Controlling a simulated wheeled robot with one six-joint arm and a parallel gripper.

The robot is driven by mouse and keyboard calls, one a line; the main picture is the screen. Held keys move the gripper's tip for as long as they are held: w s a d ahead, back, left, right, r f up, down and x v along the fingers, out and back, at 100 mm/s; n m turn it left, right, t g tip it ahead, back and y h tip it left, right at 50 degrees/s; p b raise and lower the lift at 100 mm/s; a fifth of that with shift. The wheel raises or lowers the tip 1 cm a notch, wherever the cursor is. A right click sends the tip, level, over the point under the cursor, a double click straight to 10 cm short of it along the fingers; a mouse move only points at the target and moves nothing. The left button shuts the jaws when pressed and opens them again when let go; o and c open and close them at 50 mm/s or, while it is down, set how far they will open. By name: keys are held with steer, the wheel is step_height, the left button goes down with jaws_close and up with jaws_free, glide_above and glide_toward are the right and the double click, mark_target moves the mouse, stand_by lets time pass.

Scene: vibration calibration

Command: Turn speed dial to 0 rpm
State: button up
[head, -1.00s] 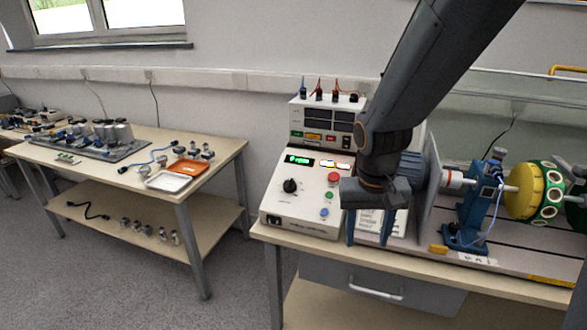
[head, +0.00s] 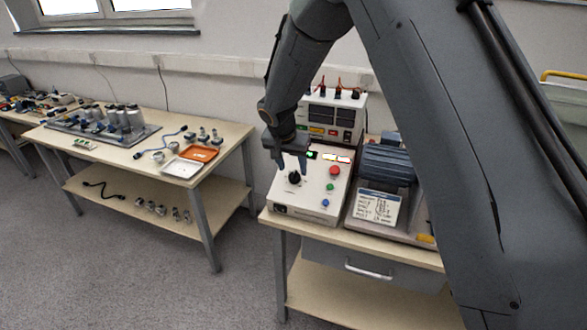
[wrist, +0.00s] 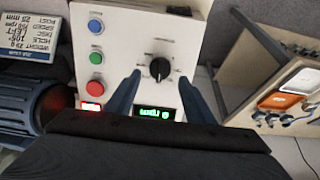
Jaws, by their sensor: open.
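The speed dial is a black round knob (head: 294,178) on the sloped white face of the control box (head: 318,203). In the wrist view the dial (wrist: 159,69) sits ahead of the fingertips and between their lines, with a scale around it. My gripper (head: 291,164) is open and empty, just above the dial in the head view. In the wrist view its two blue fingers (wrist: 162,80) stand on either side of the dial; I cannot tell whether they touch it. A green lit display (wrist: 158,113) lies between the fingers, its text too small to read surely.
Red, green and blue buttons (wrist: 96,58) stand beside the dial. A motor (head: 385,163) with a label card is right of the box. A side table (head: 150,150) with trays and parts stands left, across a gap of floor.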

mark_target(294, 173)
steer(key=shift+p+x, duration=0.4)
steer(key=shift+x, duration=1.15)
steer(key=c, duration=1)
